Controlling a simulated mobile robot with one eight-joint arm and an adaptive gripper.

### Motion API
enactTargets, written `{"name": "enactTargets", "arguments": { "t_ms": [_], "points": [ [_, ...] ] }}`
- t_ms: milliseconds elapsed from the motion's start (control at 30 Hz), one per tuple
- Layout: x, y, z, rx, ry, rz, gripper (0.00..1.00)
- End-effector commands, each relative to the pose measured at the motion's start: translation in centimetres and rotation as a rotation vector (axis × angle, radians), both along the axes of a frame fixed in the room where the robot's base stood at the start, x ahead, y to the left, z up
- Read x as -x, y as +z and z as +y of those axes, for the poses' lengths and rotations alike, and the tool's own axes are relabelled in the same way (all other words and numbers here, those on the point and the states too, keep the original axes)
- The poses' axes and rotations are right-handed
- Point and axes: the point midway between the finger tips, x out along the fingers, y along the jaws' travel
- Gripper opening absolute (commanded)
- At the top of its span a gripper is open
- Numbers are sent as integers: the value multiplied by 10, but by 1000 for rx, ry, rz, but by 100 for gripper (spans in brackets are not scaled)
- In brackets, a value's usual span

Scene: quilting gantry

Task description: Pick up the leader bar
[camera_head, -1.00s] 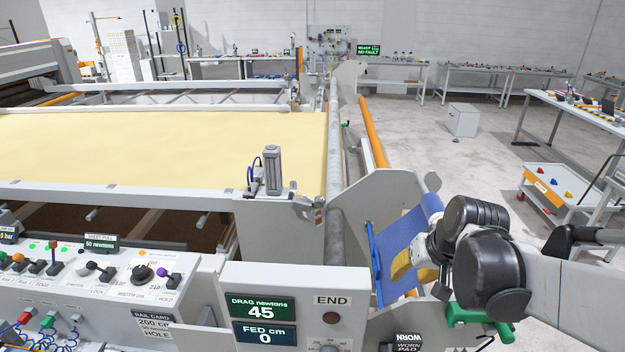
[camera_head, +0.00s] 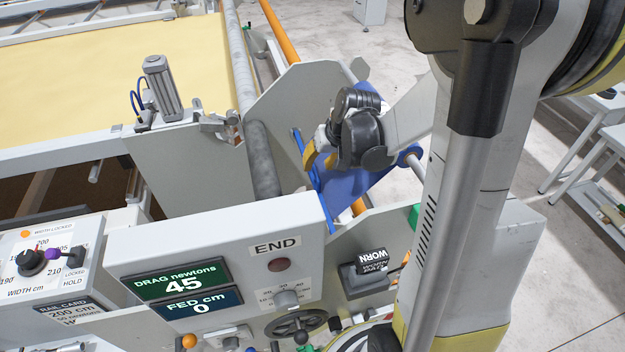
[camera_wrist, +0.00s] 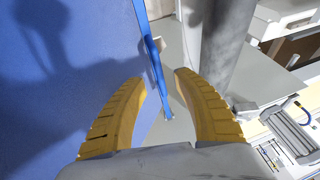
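The leader bar is a thin blue bar (camera_head: 325,211) along the left edge of a blue cloth (camera_head: 345,190), beside the grey end plate. In the wrist view the blue bar (camera_wrist: 153,62) runs down between my two yellow fingers, with the blue cloth (camera_wrist: 75,60) to its left. My gripper (camera_wrist: 160,77) is open, with a finger on each side of the bar and visible gaps to it. In the head view my gripper (camera_head: 311,158) is at the bar's upper part, and its wrist hides some of the cloth.
A grey roller (camera_head: 263,160) stands close left of the bar; it also shows beside the right finger in the wrist view (camera_wrist: 222,45). The control box (camera_head: 215,270) with the END sign is in front. An orange rail (camera_head: 279,30) runs behind the end plate.

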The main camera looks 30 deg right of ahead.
Motion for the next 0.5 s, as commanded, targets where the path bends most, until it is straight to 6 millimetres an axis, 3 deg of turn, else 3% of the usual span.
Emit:
{"name": "enactTargets", "arguments": {
  "t_ms": [200,500],
  "points": [
    [-16,-33,1,0,1,0,36],
    [-19,-40,2,0,0,0,36]
  ]
}}
